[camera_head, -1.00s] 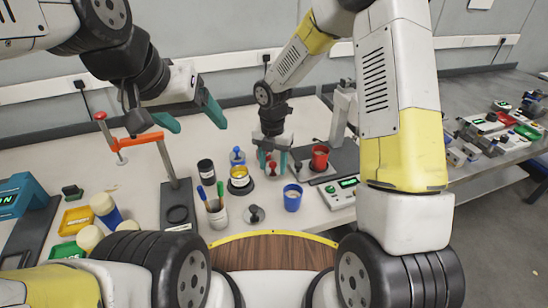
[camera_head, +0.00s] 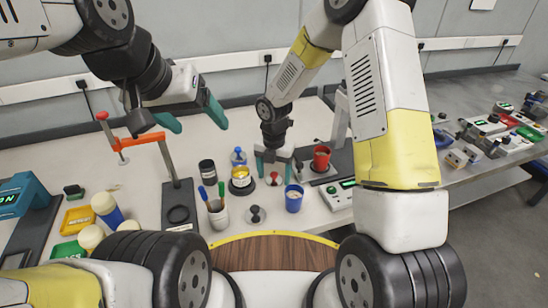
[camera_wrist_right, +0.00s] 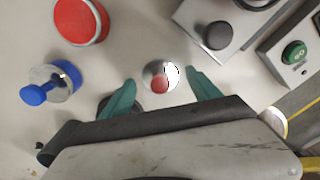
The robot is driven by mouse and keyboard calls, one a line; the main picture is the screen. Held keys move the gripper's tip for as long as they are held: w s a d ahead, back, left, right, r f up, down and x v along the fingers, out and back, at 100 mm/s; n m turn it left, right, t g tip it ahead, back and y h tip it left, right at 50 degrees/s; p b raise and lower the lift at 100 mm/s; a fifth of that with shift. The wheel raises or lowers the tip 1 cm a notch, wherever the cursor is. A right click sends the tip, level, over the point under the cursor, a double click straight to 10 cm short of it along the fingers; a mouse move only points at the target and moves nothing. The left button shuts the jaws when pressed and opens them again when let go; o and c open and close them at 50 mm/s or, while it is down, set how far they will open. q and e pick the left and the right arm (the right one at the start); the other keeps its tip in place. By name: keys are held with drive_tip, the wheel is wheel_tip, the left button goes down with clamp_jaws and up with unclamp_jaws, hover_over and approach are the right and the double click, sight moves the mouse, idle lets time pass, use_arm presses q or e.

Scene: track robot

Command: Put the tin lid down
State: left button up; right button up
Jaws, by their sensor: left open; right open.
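The lid with a red knob (camera_head: 274,180) sits low on the bench, just right of the open tin with a yellow band (camera_head: 240,181). In the right wrist view the lid (camera_wrist_right: 161,76) is a small shiny disc with red on it. My right gripper (camera_head: 273,172) is open, with its teal fingers on either side of the lid. In the wrist view a gap shows between the lid and each finger (camera_wrist_right: 161,90). My left gripper (camera_head: 197,120) is open and empty, raised above the bench at the left.
A black jar (camera_head: 207,171), a pen pot (camera_head: 217,215) and a dark-knobbed piece (camera_head: 255,214) stand nearby. An orange clamp (camera_head: 140,139) rises at the left.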

sight(274, 174)
drive_tip(key=s+d+r+m+t, duration=0.1)
drive_tip(key=d+r+m, duration=0.15)
drive_tip(key=r, duration=0.65)
drive_tip(key=s+d+r+m, duration=0.1)
drive_tip(key=d+r+m, duration=0.15)
drive_tip(key=r, duration=0.75)
drive_tip(key=s+d+r+m+t, duration=0.1)
drive_tip(key=s+d+r+m, duration=0.2)
drive_tip(key=s+m, duration=0.3)
drive_tip(key=s+d+r+m+t+y, duration=0.1)
drive_tip(key=s+r+m, duration=0.4)
drive_tip(key=m, duration=0.6)
drive_tip(key=s+d+r+m+t+y, duration=0.1)
drive_tip(key=s+d+r+m+t, duration=0.2)
drive_tip(key=m, duration=0.6)
drive_tip(key=s+d+r, duration=0.2)
drive_tip(key=s, duration=0.1)
drive_tip(key=shift+s, duration=0.3)
